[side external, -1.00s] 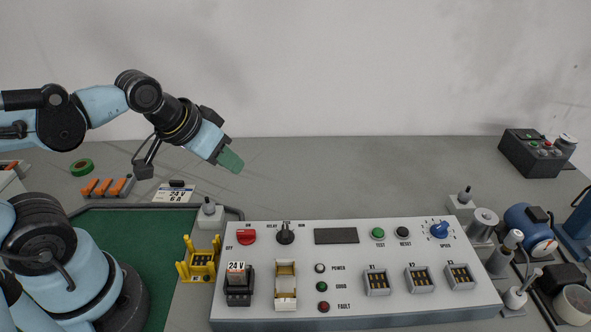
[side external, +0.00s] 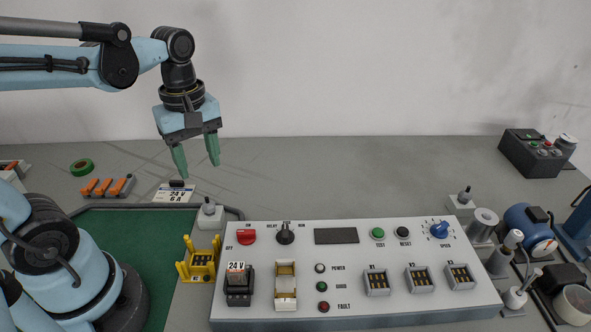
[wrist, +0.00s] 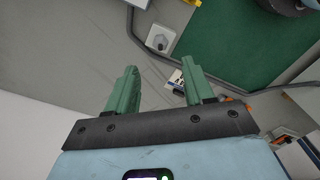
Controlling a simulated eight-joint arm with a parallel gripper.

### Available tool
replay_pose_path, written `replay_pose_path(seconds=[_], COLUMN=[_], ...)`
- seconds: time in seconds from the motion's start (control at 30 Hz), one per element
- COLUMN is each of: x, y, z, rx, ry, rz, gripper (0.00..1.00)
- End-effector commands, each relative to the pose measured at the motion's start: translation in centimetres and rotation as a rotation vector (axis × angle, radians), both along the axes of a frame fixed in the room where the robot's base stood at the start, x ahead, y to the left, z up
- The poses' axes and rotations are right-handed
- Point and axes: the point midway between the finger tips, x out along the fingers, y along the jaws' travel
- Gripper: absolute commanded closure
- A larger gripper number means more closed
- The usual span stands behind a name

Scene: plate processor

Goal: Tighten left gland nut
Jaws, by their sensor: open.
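The left gland (side external: 208,209) is a dark fitting on top of a small pale grey box (side external: 209,222), behind the panel's left end. A cable runs near the box. In the wrist view the pale box (wrist: 160,39) shows at the top, beyond the fingertips. Its nut is too small to make out clearly. My gripper (side external: 199,170) has two green fingers, spread apart and empty. It points down, above and slightly behind the left gland, clear of it. The fingers also show in the wrist view (wrist: 158,66).
A grey control panel (side external: 400,290) fills the front. A yellow holder (side external: 199,262) stands left of it, near a green mat (side external: 160,232). A 24 V 6 A label block (side external: 175,193) lies behind. A similar right gland (side external: 465,195) stands at the panel's back right. The table's back middle is clear.

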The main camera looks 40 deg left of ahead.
Motion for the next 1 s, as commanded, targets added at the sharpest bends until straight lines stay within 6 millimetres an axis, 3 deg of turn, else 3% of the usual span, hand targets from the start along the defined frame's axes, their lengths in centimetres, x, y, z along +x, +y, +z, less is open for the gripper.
replay_pose_path(seconds=[0.6,1.0], x=[0.1,0.0], y=[0.0,0.0], z=[-7.3,-10.0], rx=[0.001,0.001], ry=[-0.002,-0.002], rz=[-0.003,-0.003], gripper=[0.48,0.48])
